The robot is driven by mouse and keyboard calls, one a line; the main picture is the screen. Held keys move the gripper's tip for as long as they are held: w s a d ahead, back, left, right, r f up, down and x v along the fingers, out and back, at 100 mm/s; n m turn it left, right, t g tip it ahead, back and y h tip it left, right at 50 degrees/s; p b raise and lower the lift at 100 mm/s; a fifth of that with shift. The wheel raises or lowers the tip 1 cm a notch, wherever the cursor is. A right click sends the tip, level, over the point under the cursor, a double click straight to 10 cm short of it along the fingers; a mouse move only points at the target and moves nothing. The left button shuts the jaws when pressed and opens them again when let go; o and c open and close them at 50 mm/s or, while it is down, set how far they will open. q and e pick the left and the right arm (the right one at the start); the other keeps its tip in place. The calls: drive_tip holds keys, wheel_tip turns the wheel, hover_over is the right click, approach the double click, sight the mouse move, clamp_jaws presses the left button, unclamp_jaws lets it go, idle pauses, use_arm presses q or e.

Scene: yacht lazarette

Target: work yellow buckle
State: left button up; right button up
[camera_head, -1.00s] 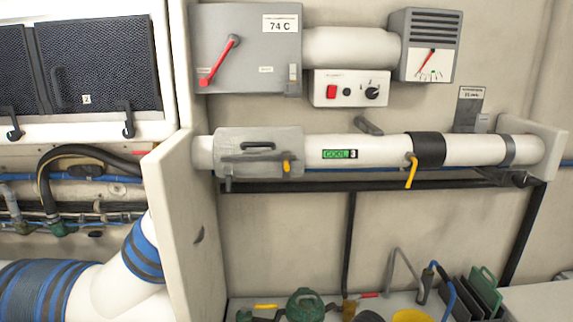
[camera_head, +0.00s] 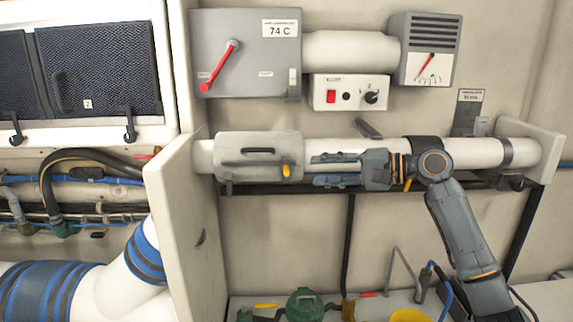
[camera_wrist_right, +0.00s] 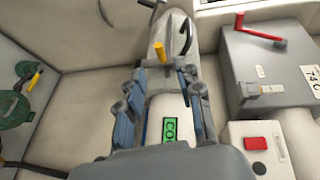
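The yellow buckle (camera_head: 286,170) hangs at the lower right of a grey sleeve (camera_head: 258,148) around the left part of the white pipe (camera_head: 470,151). In the right wrist view the yellow buckle (camera_wrist_right: 160,52) shows beyond the fingertips, by the sleeve (camera_wrist_right: 177,35). My right gripper (camera_head: 318,169) is in front of the pipe, pointing left, with its fingertips a short way right of the buckle. Its blue-grey fingers are apart and empty; the pipe with the green label (camera_wrist_right: 170,130) shows between them. My left gripper is not in view.
A grey box with a red lever (camera_head: 219,68) and a white control box (camera_head: 350,93) sit above the pipe. A white panel (camera_head: 180,215) stands left of the sleeve. A black rail (camera_head: 260,188) runs below. Green items (camera_head: 304,304) and tools lie at the bottom.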

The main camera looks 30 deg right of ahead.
sight(286, 169)
drive_tip(key=p+x, duration=0.4)
drive_tip(key=x, duration=0.4)
drive_tip(key=shift+w+a, duration=0.3)
drive_tip(key=shift+w+a+f, duration=0.1)
drive_tip(key=shift+w+f, duration=0.05)
drive_tip(key=shift+w, duration=0.05)
clamp_jaws()
